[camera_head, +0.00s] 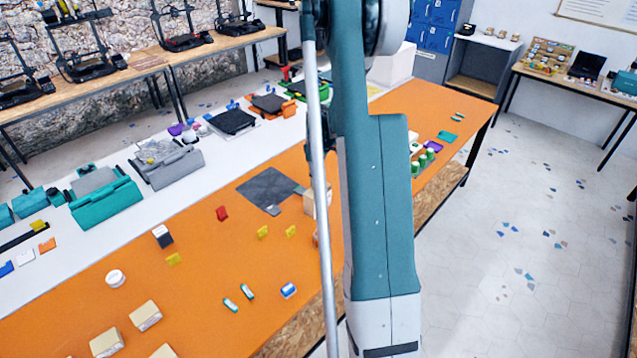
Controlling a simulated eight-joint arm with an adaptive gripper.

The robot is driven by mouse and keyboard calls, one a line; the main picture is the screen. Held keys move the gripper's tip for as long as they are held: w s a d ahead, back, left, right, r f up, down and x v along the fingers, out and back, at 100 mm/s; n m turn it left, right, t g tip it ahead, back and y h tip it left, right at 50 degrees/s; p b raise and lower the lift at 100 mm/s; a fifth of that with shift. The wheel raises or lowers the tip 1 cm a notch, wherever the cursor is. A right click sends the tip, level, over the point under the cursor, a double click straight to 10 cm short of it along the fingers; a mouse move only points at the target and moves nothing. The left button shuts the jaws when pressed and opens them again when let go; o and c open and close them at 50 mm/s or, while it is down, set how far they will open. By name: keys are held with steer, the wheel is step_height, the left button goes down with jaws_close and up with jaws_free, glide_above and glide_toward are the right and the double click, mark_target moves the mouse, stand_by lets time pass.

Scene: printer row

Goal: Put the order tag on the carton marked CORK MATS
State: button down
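Several small tan cartons stand on the orange table top (215,285). One carton (145,315) and another carton (106,342) are at the lower left, and a third carton (163,352) is cut by the bottom edge. A further box (310,200) is partly hidden behind my arm. No writing on them is legible, so I cannot tell which is marked CORK MATS. I cannot pick out the order tag; small yellow pieces (263,231) and a red piece (222,213) lie mid-table. My arm crosses the middle of the picture, and my gripper is not in view.
A dark grey mat (270,190) lies mid-table. A white round item (115,278), a black-and-white block (162,236) and a blue-and-white item (289,290) stand nearby. Green-and-white bottles (425,160) are right of my arm. Bins and a teal box (105,203) line the white strip behind.

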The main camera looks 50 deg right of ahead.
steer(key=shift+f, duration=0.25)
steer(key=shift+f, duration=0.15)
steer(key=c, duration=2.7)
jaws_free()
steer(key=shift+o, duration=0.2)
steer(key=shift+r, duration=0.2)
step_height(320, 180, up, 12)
